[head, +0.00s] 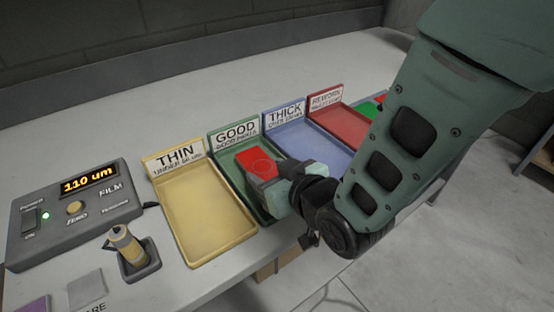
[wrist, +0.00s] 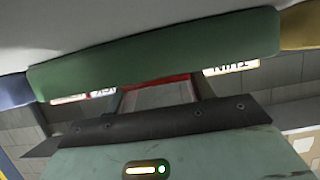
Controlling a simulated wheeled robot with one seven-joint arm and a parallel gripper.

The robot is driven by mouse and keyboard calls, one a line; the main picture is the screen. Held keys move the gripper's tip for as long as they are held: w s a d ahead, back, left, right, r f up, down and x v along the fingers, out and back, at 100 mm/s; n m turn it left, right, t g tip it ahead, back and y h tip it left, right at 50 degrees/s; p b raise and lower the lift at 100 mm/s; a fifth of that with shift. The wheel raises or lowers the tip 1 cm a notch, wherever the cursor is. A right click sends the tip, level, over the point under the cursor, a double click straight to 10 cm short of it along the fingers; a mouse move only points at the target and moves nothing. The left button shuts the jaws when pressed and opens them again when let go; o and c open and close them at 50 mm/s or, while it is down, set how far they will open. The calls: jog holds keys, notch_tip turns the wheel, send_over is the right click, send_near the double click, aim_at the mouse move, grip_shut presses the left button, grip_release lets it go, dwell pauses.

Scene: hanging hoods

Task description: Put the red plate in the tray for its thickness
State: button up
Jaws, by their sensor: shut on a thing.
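The red plate (head: 254,161) is held in my gripper (head: 272,172), which is shut on it. In the head view the plate shows tilted in front of the green GOOD tray (head: 226,166); I cannot tell whether it touches the tray. In the wrist view the plate's red edge (wrist: 158,81) shows close to the green tray (wrist: 150,58). The yellow THIN tray (head: 200,222) is left of it and empty. The blue THICK tray (head: 312,143) and the red REWORK tray (head: 345,126) are to the right. The film gauge (head: 75,212) reads 110 um.
A probe in a dark stand (head: 130,252) is in front of the gauge. Purple (head: 32,304) and grey (head: 86,290) plates lie at the front left. Red and green pieces (head: 380,99) lie beyond my arm. The bench (head: 170,113) is clear behind the trays.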

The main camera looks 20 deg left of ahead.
jog(key=shift+f+b, duration=0.6)
jog(key=o, duration=1.1)
jog(key=shift+o, duration=0.2)
